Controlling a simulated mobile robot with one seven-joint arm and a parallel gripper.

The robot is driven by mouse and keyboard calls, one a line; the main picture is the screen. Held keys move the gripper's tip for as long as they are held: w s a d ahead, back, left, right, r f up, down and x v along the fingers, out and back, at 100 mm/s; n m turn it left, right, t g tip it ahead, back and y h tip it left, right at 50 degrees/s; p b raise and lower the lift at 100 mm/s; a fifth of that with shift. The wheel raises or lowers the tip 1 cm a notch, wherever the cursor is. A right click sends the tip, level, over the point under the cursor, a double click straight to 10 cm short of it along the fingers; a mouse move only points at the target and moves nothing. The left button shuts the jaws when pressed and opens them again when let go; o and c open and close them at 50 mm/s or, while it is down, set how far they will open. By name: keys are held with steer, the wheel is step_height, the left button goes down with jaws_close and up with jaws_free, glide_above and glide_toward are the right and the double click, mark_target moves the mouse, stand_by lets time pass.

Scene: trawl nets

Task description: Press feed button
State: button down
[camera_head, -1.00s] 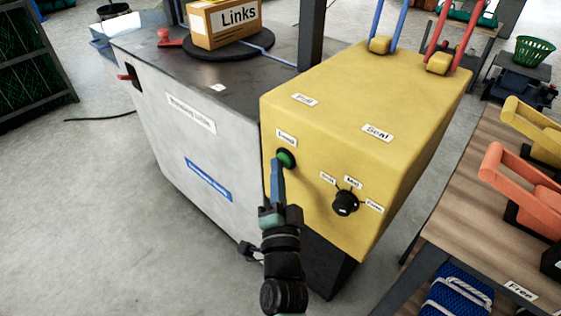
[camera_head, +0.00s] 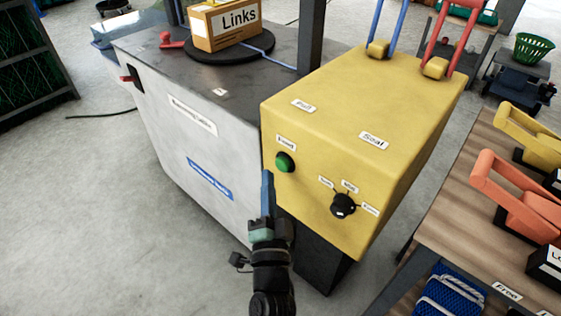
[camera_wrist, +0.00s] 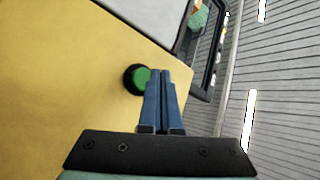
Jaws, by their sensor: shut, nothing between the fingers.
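The green feed button (camera_head: 285,162) sits in a dark ring on the front face of the yellow box (camera_head: 330,130), under a small label. It also shows in the wrist view (camera_wrist: 139,78), just left of the fingertips. My gripper (camera_head: 267,175) has blue fingers that are shut together and empty. In the head view its tips are left of and slightly below the button, apart from it. In the wrist view the fingers (camera_wrist: 163,75) point up past the button's right edge. I cannot tell the exact depth gap.
A black dial (camera_head: 343,206) is on the same yellow face, lower right. Blue levers (camera_head: 385,30) and red levers (camera_head: 450,40) rise from the box top. A grey cabinet (camera_head: 200,140) adjoins on the left. A wooden table (camera_head: 460,220) stands right.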

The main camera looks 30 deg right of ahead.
steer(key=shift+s+a+p, duration=0.25)
steer(key=shift+a+p, duration=0.2)
steer(key=shift+a, duration=0.2)
steer(key=shift+s+a+p, duration=0.2)
steer(key=shift+a+p, duration=0.25)
steer(key=shift+a, duration=0.15)
steer(key=shift+s+a+p, duration=0.25)
steer(key=shift+a+p, duration=0.2)
steer(key=shift+a, duration=0.2)
steer(key=shift+r, duration=0.1)
steer(key=w+a+r+n+t+y, duration=0.1)
steer(key=a+r+n+t+y, duration=0.2)
steer(key=r, duration=0.8)
steer(key=w+a+r+n+t+y, duration=0.15)
steer(key=a+r+n, duration=0.25)
steer(key=r, duration=0.6)
steer(key=w+a+r+n+t+y, duration=0.2)
steer(key=a+r+n+y, duration=0.15)
steer(key=r, duration=0.75)
steer(key=s+a+r+n+t+y, duration=0.1)
steer(key=s+a+r+n, duration=0.15)
steer(key=s+r, duration=0.65)
steer(key=s+a+r+n+t, duration=0.15)
steer(key=s+r+n, duration=0.35)
steer(key=r, duration=0.7)
step_height(320, 180, up, 26)
steer(key=s+m+p, duration=0.1)
steer(key=p, duration=2.5)
steer(key=shift+a+f, duration=0.15)
steer(key=shift+f, duration=0.1)
